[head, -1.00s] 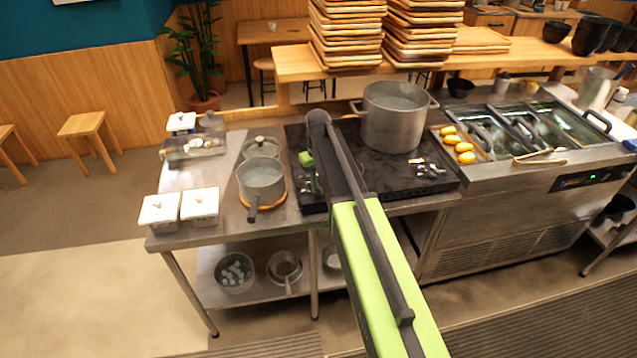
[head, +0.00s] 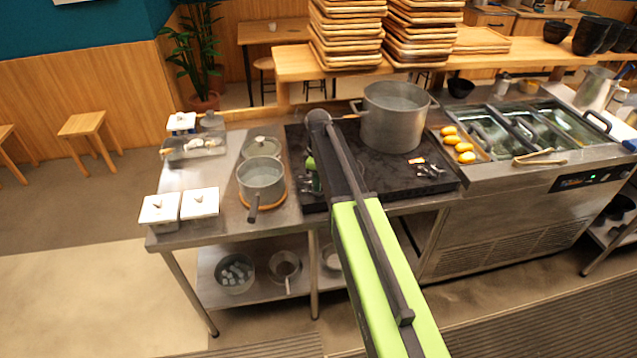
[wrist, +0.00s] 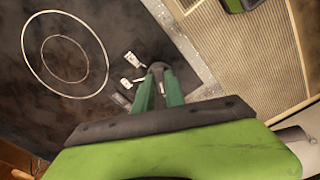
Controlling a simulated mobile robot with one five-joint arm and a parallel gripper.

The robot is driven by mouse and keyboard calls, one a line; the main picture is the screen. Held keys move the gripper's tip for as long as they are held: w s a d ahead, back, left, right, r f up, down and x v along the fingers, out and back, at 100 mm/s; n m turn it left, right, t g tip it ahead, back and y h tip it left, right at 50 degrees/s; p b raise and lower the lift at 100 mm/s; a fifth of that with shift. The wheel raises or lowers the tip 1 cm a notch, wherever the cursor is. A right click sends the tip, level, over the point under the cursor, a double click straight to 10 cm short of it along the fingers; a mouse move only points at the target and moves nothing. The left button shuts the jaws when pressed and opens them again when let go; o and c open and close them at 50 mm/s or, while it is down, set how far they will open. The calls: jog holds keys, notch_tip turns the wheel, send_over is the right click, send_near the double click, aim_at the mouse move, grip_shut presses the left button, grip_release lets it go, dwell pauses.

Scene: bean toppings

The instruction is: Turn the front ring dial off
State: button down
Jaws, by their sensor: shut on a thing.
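The black cooktop (head: 385,155) has pale ring markings (wrist: 65,60), seen in the wrist view. At its front left edge is a cluster of small metal controls (head: 313,184); two light levers (wrist: 132,60) show beside my fingers in the wrist view. My gripper (wrist: 157,76) has its green fingers close together, shut on a small dark round dial (wrist: 157,66) at the cooktop's edge. The fingertips partly cover the dial, so its setting cannot be told. In the head view my gripper (head: 311,170) is mostly hidden behind my arm.
A large pot (head: 392,122) stands on the cooktop, right of my arm. A small saucepan (head: 260,178) stands to its left on the counter. A second control cluster (head: 430,170) is at the cooktop's front right. Yellow items (head: 464,150) lie on a tray beyond.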

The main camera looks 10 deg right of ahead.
jog(key=shift+n, duration=0.6)
jog(key=c, duration=1.4)
grip_release()
notch_tip(320, 180, up, 18)
jog(key=p, duration=1.7)
jog(key=shift+f+p, duration=0.2)
jog(key=shift+p, duration=0.1)
jog(key=shift+f, duration=0.1)
